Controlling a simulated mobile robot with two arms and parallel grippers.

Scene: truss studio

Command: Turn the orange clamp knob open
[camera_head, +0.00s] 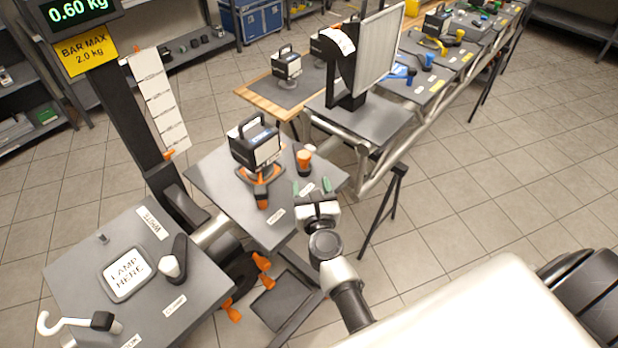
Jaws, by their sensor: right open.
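An orange knob (304,156) with a dark stem stands on a grey panel (222,172), to the right of a black-and-white boxy lamp unit (254,144) with a carry handle. An orange clamp piece with a lever (262,194) sits at the foot of this unit. I cannot tell which orange part is the clamp knob. My right gripper (312,187) is open, its green fingertips just below the orange knob in the picture and apart from it. More orange knobs (264,262) show lower, below the panel's front edge. My left gripper is not in view.
A grey panel marked "LAMP HERE" (72,285) is at lower left, with a white hook and a dark handle. A dark post with a scale display (78,10) rises at left. A truss with further panels (400,128) runs to the upper right. Tiled floor is clear at right.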

